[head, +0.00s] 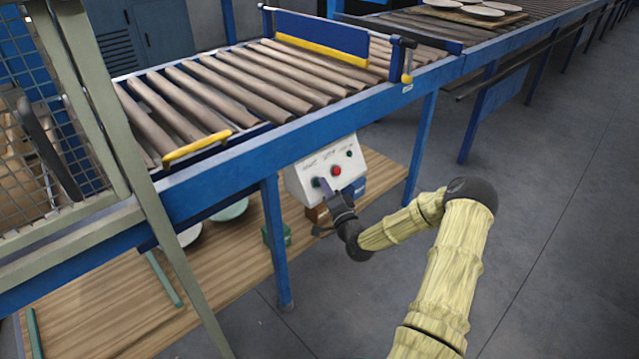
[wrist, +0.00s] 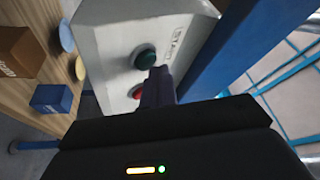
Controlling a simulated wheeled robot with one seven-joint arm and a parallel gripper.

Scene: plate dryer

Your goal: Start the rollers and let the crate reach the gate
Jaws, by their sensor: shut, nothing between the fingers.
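A pale control box (head: 340,172) hangs under the roller conveyor, with a green button (head: 316,182) on the left and a red button (head: 337,170) right of it. My gripper (head: 325,187) is shut and empty, its tips at the green button. In the wrist view the shut fingers (wrist: 160,78) lie close to the green button (wrist: 146,57) and partly overlap the red button (wrist: 137,92); contact is unclear. The rollers (head: 215,95) are bare. A blue panel with a yellow lower edge (head: 321,36), possibly the gate, stands along the far side. No crate is clearly identifiable.
A board with several plates (head: 472,14) sits on the far conveyor. A wire mesh guard (head: 45,165) stands left, with brown shapes behind it. Blue legs (head: 277,245) flank the control box, above a wooden shelf (head: 130,310). The floor at right is clear.

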